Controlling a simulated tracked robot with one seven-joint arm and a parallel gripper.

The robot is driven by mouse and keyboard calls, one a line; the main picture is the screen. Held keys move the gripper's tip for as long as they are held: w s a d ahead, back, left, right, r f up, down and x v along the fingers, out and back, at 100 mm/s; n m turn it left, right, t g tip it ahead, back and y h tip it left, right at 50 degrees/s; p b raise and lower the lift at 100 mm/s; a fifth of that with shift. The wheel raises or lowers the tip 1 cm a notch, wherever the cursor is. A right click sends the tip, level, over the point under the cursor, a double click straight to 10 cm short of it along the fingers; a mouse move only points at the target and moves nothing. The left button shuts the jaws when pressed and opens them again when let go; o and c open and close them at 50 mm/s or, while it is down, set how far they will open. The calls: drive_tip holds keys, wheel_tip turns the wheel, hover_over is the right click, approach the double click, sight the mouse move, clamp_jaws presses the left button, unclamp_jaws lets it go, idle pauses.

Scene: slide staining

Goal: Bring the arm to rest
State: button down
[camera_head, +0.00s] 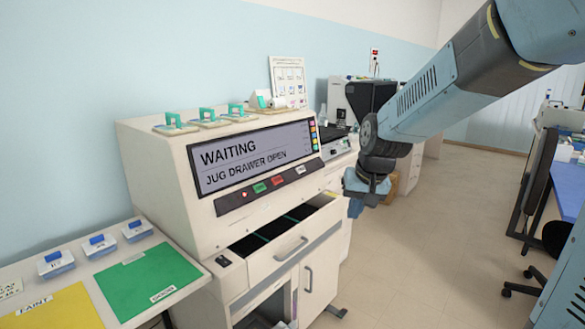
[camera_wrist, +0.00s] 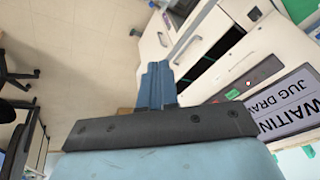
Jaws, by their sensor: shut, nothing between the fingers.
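My gripper (camera_head: 356,207) hangs from the blue arm in front of the staining machine, to the right of its open drawer and apart from it. In the wrist view my gripper (camera_wrist: 154,70) shows its blue fingers together, with nothing between them. The staining machine (camera_head: 160,175) is a cream cabinet. Its screen (camera_head: 243,155) reads "WAITING" and "JUG DRAWER OPEN". The jug drawer (camera_head: 290,248) is pulled out, with dark compartments inside. The drawer also shows in the wrist view (camera_wrist: 233,68).
A bench at the left holds a green mat (camera_head: 150,280), a yellow mat (camera_head: 55,310) and small blue-lidded boxes. A blue-topped table (camera_head: 570,175) and a dark chair (camera_head: 557,240) stand at the right. The floor (camera_head: 440,240) between is clear.

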drive_tip(key=s+d+r, duration=0.2)
drive_tip(key=s+d, duration=0.1)
drive_tip(key=s, duration=0.3)
drive_tip(key=s+d+r+t+h, duration=0.1)
drive_tip(key=s+d+r, duration=0.1)
drive_tip(key=s, duration=0.5)
drive_tip(key=s+d+r, duration=0.3)
drive_tip(key=s, duration=0.4)
drive_tip(key=shift+d+r+t+h, duration=0.35)
drive_tip(key=shift+r+t+h, duration=0.05)
